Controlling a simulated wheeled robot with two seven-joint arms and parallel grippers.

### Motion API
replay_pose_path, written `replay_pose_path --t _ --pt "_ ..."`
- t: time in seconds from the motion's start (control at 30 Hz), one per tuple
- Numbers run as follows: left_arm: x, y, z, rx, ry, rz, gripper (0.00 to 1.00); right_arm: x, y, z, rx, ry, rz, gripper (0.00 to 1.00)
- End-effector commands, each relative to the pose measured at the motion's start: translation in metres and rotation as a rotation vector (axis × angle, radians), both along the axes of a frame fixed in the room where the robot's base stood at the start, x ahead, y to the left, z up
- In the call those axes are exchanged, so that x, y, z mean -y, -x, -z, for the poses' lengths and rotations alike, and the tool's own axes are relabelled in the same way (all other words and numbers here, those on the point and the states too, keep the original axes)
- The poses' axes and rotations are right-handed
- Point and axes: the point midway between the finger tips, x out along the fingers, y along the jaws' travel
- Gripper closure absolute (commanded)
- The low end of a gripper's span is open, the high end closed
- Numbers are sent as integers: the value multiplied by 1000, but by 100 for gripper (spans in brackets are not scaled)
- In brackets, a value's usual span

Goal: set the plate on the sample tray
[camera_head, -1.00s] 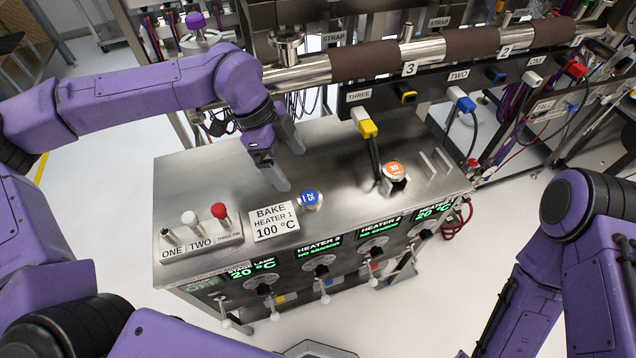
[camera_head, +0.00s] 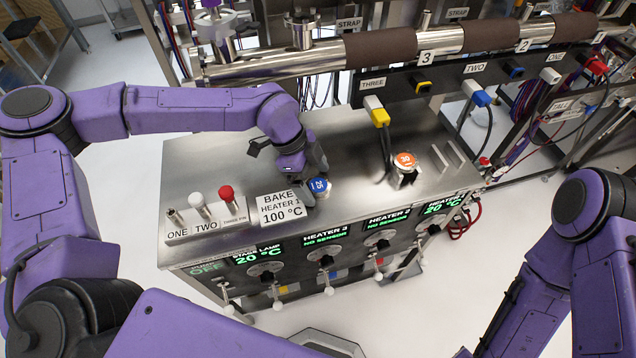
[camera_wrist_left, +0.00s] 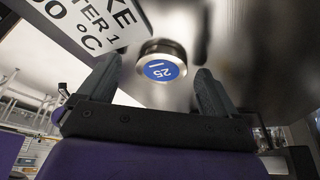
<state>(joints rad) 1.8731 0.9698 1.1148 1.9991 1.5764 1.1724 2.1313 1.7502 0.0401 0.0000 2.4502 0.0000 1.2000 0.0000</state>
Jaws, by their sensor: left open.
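A short round metal piece with a blue numbered top (camera_head: 319,187) stands on the steel cabinet top; in the wrist view its blue top (camera_wrist_left: 161,69) lies between the fingers. My left gripper (camera_head: 308,185) is open and points down at this piece, one finger on each side, partly hiding it in the head view. I cannot tell whether the fingers (camera_wrist_left: 158,88) touch it. No plate or sample tray can be picked out for certain. My right gripper is out of view.
A "BAKE HEATER 1 100 °C" sign (camera_head: 281,207) stands close left of the blue-topped piece. A labelled block (camera_head: 208,228) with several pegs is at the left. A yellow plug with a cable (camera_head: 380,116) and a pipe (camera_head: 310,68) are behind. The cabinet's back left is clear.

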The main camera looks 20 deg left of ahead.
Motion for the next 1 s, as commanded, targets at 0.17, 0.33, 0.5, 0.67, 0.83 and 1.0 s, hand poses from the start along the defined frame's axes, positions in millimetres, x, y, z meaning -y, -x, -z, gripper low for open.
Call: replay_pose_path --t 0.17,0.33,0.5,0.67,0.83,1.0 --pt "0 0 0 0 0 0 40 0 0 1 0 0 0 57" --pt "0 0 -1 1 1 0 79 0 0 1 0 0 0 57" --pt "0 0 -1 1 1 0 85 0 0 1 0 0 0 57" --pt "0 -1 -9 4 2 -1 85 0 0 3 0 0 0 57" --pt "6 5 -39 7 3 3 85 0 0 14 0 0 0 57" --pt "31 38 -85 10 0 5 85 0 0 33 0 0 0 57"
